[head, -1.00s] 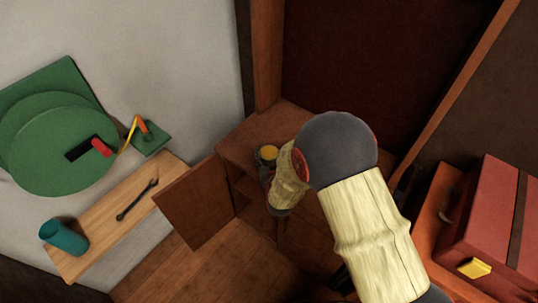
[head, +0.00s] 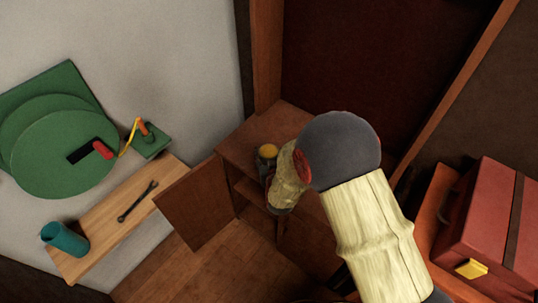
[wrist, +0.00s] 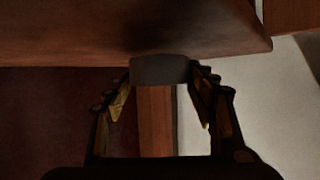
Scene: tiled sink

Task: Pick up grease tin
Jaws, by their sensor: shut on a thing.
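The grease tin (head: 267,152) is a small grey tin with a yellow top, at the cabinet's upper surface in the head view. In the wrist view, the grey side of the tin (wrist: 160,69) sits between the two fingertips. My gripper (wrist: 162,74) is shut on it from both sides. In the head view my gripper is mostly hidden by my arm. I cannot tell whether the tin touches the wood or is just above it.
The tin is at a wooden cabinet (head: 245,146) with an open door (head: 200,205). A wooden shelf (head: 105,225) at left holds a teal cup (head: 64,239) and a wrench (head: 137,201). A red case (head: 490,220) stands at right. A wooden post (head: 262,60) rises behind.

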